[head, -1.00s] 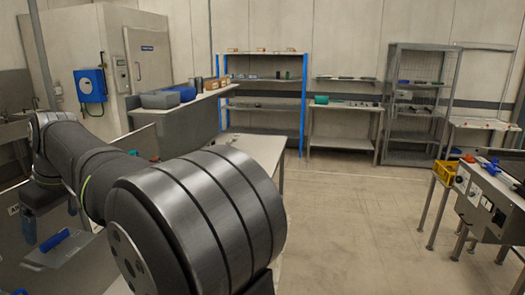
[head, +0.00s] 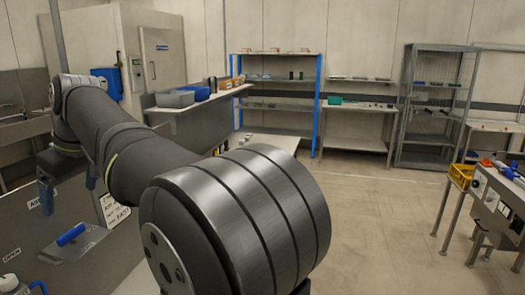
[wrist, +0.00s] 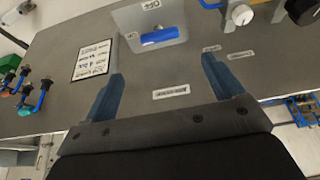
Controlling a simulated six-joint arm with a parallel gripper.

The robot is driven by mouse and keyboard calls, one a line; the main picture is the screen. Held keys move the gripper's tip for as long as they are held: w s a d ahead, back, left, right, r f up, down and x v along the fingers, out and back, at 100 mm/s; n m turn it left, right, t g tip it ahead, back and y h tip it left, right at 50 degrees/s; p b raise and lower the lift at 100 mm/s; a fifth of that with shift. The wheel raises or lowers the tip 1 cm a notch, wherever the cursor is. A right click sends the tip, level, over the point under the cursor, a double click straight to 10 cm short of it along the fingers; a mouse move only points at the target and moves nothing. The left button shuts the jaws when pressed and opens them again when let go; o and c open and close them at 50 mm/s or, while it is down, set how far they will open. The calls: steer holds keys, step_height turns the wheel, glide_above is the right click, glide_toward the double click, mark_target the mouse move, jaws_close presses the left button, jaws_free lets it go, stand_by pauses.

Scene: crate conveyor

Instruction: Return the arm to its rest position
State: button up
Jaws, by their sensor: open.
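My gripper (wrist: 162,66) is open and empty in the wrist view, its two blue fingers spread apart over a grey metal panel (wrist: 190,80). In the head view my gripper (head: 68,188) hangs at the left, below the end of my arm and near the panel (head: 30,225). A plate with a blue handle (wrist: 161,37) is on the panel, beyond the fingertips and apart from them. The blue handle also shows in the head view (head: 71,235). My thick dark arm fills the foreground of the head view and hides part of the scene behind it.
A white label card (wrist: 92,61) and several blue-handled valves (wrist: 35,90) are on the panel. The floor (head: 385,215) right of my arm is clear.

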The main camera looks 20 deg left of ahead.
mark_target(70, 231)
steer(key=x, duration=1)
steer(key=shift+a+f, duration=0.15)
steer(key=shift+f, duration=0.15)
steer(key=shift+a, duration=0.1)
steer(key=shift+s+m, duration=0.15)
steer(key=shift+m, duration=0.35)
steer(key=m+t, duration=0.2)
steer(key=m, duration=0.4)
steer(key=m+t+h, duration=0.1)
steer(key=m, duration=0.2)
steer(key=shift+s+a+h, duration=0.1)
steer(key=shift+s+h, duration=0.05)
steer(key=shift+h, duration=0.15)
steer(key=shift+s+d+r+m, duration=0.1)
steer(key=shift+s+d+r, duration=0.1)
steer(key=shift+r, duration=0.35)
steer(key=shift+s+d+r+m, duration=0.1)
steer(key=shift+s+r, duration=0.05)
steer(key=shift+r, duration=0.4)
steer(key=shift+s+d+r+m, duration=0.1)
steer(key=shift+s+d+r, duration=0.1)
steer(key=shift+r, duration=0.35)
steer(key=shift+t, duration=0.3)
